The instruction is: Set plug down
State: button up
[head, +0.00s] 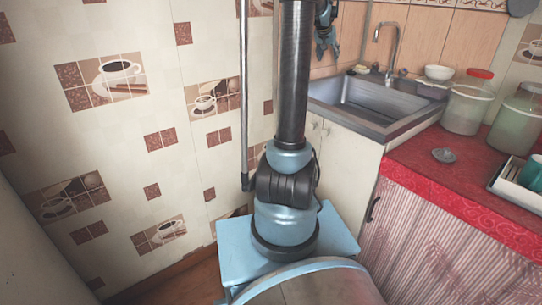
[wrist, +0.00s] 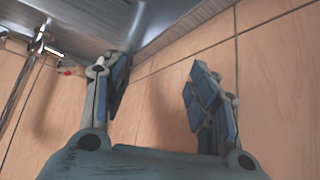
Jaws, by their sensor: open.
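A small grey round piece with a raised knob, which looks like the plug (head: 444,155), lies on the red oilcloth counter (head: 415,165), right of the sink. My gripper (head: 326,52) is up by the wall behind the sink's left end, well away from the plug. In the wrist view my gripper (wrist: 157,82) has its two blue fingers spread apart with nothing between them. The plug does not show in the wrist view.
The steel sink (head: 375,105) with a tap (head: 393,45) lies below and right of my gripper. Lidded jars (head: 468,105), a white bowl (head: 439,73) and a rack with a teal cup (head: 533,172) stand to the right. The red counter around the plug is clear.

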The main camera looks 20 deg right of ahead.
jog(key=s+a+f+n+g+y, duration=0.1)
jog(key=s+a+f+n+y, duration=0.15)
jog(key=s+a, duration=1)
jog(key=s+a+f+n+y, duration=0.15)
jog(key=s+a+f, duration=0.25)
jog(key=s+a, duration=0.8)
jog(key=s+a+f+n+g, duration=0.1)
jog(key=s+a+f+n, duration=0.1)
jog(key=s+a+f, duration=0.5)
jog(key=s+a+f+n+g+y, duration=0.1)
jog(key=s+a+f+n, duration=0.1)
jog(key=s+a+f, duration=0.6)
jog(key=s, duration=0.5)
jog(key=shift+s+a+f, duration=0.15)
jog(key=shift+a+f, duration=0.05)
jog(key=shift+f, duration=0.2)
